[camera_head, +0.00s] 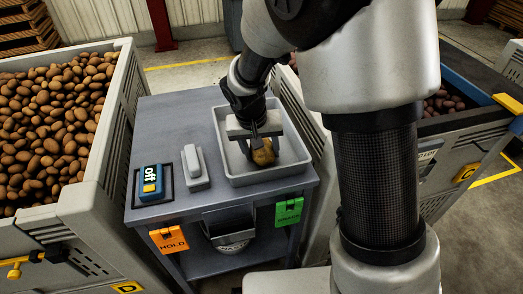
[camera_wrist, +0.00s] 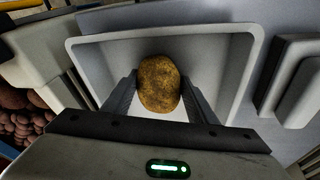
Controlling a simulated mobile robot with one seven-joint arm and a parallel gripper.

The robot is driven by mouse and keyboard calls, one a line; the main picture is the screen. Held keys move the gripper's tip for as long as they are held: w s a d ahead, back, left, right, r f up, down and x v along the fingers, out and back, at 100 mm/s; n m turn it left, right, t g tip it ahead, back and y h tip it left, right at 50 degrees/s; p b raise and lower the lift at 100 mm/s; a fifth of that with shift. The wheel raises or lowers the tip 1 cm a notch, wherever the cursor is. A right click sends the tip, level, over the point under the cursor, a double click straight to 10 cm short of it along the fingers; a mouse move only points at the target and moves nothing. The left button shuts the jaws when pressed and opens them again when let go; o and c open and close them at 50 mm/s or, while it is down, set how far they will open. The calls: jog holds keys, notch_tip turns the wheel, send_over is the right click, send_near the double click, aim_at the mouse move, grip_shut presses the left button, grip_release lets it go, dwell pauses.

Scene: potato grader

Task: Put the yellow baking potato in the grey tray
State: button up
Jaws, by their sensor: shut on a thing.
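The yellow baking potato (camera_head: 263,154) is brownish-yellow and sits between the fingers of my gripper (camera_head: 257,145). In the wrist view the potato (camera_wrist: 159,84) is upright between both fingers of my gripper (camera_wrist: 159,95), which is shut on it. The grey tray (camera_head: 232,170) stands on the table's right half. The potato and fingertips are within the tray's outline; in the wrist view the tray (camera_wrist: 215,55) surrounds them. I cannot tell whether the potato touches the tray floor. My arm hides part of the tray's back side.
A grey table (camera_head: 163,108) holds the tray, a light grey block (camera_head: 195,166) and a blue device reading "off" (camera_head: 151,182). A crate of brown potatoes (camera_head: 125,100) stands left; another with reddish potatoes (camera_head: 470,124) stands right. Orange HOLD (camera_head: 169,239) and green (camera_head: 289,211) tags hang in front.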

jog(key=shift+f, duration=0.1)
jog(key=o, duration=1.3)
jog(key=p+v, duration=0.2)
jog(key=v, duration=1)
jog(key=s+d+r+t, duration=0.1)
jog(key=s+d+r, duration=0.2)
jog(key=s, duration=0.3)
jog(key=s+d+r+t+y, duration=0.1)
jog(key=s+d+r, duration=0.3)
jog(key=s+d, duration=0.1)
jog(key=s+d+r+t, duration=0.1)
jog(key=s+d+r, duration=0.3)
jog(key=s, duration=0.3)
jog(key=shift+s+n+y, duration=0.15)
jog(key=shift+n+y, duration=0.15)
jog(key=shift+y, duration=0.1)
